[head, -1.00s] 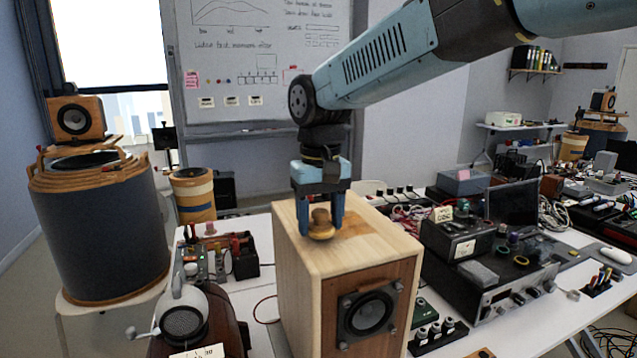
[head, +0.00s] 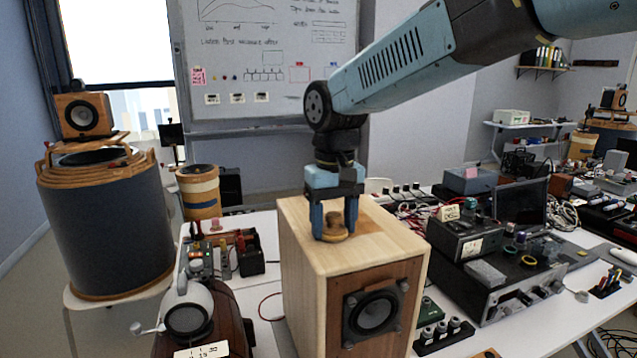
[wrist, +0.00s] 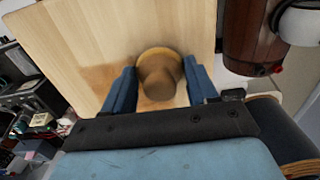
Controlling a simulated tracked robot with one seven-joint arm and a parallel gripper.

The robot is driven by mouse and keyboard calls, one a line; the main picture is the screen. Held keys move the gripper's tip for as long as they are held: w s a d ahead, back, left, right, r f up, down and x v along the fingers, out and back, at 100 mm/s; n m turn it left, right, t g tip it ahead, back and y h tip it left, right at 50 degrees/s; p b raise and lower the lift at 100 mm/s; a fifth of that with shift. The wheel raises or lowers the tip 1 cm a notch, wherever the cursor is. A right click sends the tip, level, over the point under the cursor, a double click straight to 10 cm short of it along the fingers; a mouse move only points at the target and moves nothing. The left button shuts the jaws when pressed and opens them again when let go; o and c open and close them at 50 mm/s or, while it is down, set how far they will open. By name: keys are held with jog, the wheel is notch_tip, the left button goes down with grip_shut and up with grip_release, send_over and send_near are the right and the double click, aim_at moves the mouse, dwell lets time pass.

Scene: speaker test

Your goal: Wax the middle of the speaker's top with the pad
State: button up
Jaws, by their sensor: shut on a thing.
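The wooden speaker (head: 350,262) stands on the white table, its driver facing front right. The round pad (head: 337,237), tan with a brown knob, sits on the speaker's pale top and appears to touch it. My gripper (head: 334,232) points down and is shut on the knob, one blue finger on each side. In the wrist view the pad (wrist: 158,52) shows between the fingers of my gripper (wrist: 161,78), over the wood top (wrist: 60,40). A darker patch of wood shows beside and behind the pad; part of it is hidden by my gripper.
Dark electronic instruments (head: 500,270) crowd the table right of the speaker. A brown device with a round grille (head: 188,320) stands at front left. A large dark drum (head: 105,225) carries a small speaker (head: 84,116) farther left. A whiteboard (head: 270,60) is behind.

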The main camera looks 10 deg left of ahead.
aim_at(326, 215)
jog(key=shift+s+a, duration=0.3)
jog(key=shift+a, duration=0.3)
notch_tip(326, 215, up, 2)
jog(key=shift+d+r, duration=0.1)
jog(key=shift+r, duration=0.05)
jog(key=shift+s+r, duration=0.1)
jog(key=shift+r, duration=2.7)
